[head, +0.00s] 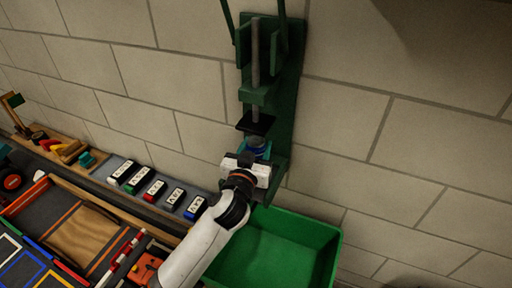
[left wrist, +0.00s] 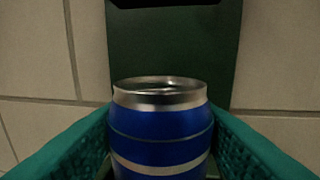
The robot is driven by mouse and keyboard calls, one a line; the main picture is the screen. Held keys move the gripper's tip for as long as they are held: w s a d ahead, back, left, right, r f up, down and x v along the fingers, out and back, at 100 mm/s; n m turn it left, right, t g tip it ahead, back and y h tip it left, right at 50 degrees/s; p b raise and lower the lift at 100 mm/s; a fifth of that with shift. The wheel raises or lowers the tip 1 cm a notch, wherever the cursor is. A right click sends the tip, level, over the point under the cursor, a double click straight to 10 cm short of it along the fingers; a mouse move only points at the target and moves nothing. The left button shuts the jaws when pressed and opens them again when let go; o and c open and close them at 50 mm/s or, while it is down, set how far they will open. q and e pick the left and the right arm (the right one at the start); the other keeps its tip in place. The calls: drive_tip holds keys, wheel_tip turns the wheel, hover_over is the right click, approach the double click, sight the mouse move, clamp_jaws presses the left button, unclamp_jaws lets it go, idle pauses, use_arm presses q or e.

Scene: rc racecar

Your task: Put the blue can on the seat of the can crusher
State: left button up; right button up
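The blue can (left wrist: 162,130) stands upright between the green finger pads of my left gripper (head: 256,153), and both pads meet its sides in the left wrist view. In the head view only a little of the can's blue shows, just beyond the gripper. The green can crusher (head: 285,95) is mounted on the wall, with its dark press plate (head: 256,123) raised above the can. My gripper and wrist hide the seat, so I cannot tell whether the can's bottom touches it. My right gripper is out of view.
A green open bin (head: 323,236) stands below the crusher. To the left is a workbench with a row of labelled blocks (head: 154,190), a brown cloth-like pad (head: 82,236) and coloured frames. The block wall on the right is bare.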

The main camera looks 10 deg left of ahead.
use_arm(q)
drive_tip(key=o, duration=0.4)
drive_tip(key=shift+c, duration=0.2)
drive_tip(key=shift+r, duration=0.1)
drive_tip(key=s, duration=1.2)
drive_tip(key=shift+a, duration=0.4)
